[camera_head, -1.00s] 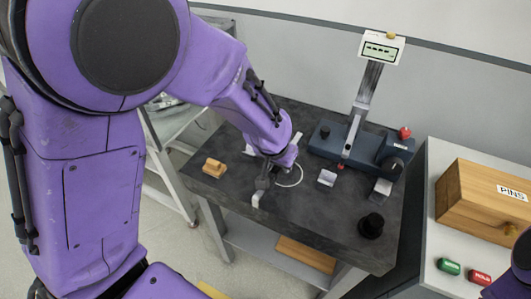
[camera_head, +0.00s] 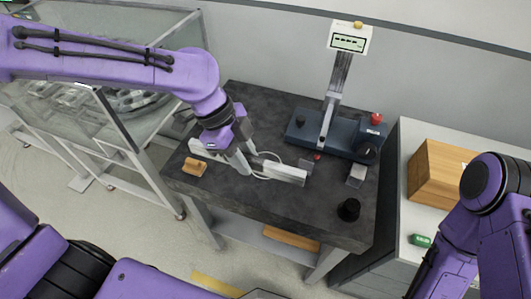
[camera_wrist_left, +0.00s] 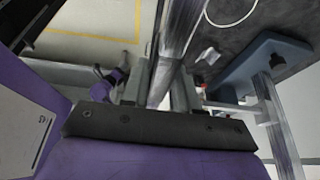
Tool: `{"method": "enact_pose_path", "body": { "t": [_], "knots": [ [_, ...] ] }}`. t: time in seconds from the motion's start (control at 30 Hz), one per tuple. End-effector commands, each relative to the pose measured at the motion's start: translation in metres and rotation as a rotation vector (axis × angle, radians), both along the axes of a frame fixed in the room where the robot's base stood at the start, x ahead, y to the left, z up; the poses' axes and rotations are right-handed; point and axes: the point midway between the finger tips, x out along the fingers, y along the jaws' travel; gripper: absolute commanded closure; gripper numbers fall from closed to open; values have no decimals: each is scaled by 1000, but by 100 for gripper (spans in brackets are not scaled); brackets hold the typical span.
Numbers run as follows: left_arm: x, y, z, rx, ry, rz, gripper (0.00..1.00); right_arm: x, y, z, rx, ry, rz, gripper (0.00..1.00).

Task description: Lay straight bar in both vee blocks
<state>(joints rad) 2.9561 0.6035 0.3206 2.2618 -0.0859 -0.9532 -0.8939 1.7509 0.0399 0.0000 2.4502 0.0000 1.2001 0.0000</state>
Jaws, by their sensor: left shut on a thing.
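A long light-grey straight bar (camera_head: 285,173) is in my left gripper (camera_head: 247,162), which is shut on it above the dark table. The bar reaches out on both sides of the fingers, its right end near the first vee block. In the left wrist view the bar (camera_wrist_left: 181,28) runs between the fingers (camera_wrist_left: 163,88). One small grey vee block (camera_head: 306,164) stands just beyond the bar's right end, and the other vee block (camera_head: 356,176) stands further right. The bar appears apart from both. My right arm shows at the right; its gripper is out of view.
A blue instrument base (camera_head: 335,139) with a post and display (camera_head: 349,39) stands behind the vee blocks. A black knob-like piece (camera_head: 348,209) is at the front right, a wooden block (camera_head: 194,167) at the left. A white cable loop lies near the bar. A wooden box (camera_head: 434,172) stands right.

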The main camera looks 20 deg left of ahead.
Motion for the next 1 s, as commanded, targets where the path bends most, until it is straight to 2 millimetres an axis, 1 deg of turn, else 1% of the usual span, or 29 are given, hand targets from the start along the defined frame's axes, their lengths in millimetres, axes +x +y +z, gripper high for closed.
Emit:
{"method": "enact_pose_path", "body": {
  "t": [0.03, 0.07, 0.1, 0.13, 0.27, 0.3, 0.33, 0.4, 0.5, 0.67, 0.73, 0.8, 0.9, 1.0],
  "knots": [
    [10, 1, -14, 6, -3, -2, 100, 0, 0, -19, 0, 0, 0, 57],
    [17, 0, -20, 6, -4, -4, 100, 0, 0, -28, 0, 0, 0, 57],
    [27, 0, -14, 2, 1, -3, 100, -1, 0, -17, 0, 2, -1, 57],
    [35, -1, -16, 1, 4, -1, 100, -1, 0, -12, 0, 2, 0, 57],
    [71, -1, -30, 0, 3, 0, 100, 0, 0, -2, 0, 0, 0, 57],
    [82, -1, -35, 0, 4, 1, 100, 0, 0, 1, 0, 0, 0, 57],
    [89, -1, -41, 1, 4, 0, 100, 0, 0, 2, 0, 0, 0, 57],
    [101, -2, -59, 0, 6, 1, 100, 0, 0, 4, 0, 0, 0, 57],
    [116, -2, -76, 0, 4, 1, 100, 0, 0, 8, 1, 1, 0, 57],
    [129, -3, -92, -1, 0, 1, 100, 0, 0, 10, 1, 1, 0, 57],
    [134, -3, -100, -1, 2, 0, 100, 0, 0, 14, 1, 1, 0, 57],
    [133, -3, -111, 0, 4, -1, 100, 0, 0, 22, 1, 1, 0, 57],
    [134, -2, -124, 0, 0, 1, 100, 0, 0, 27, 0, 0, 0, 57],
    [134, -2, -128, 0, -2, 1, 100, 0, 0, 25, 1, 1, 0, 57]
  ]
}}
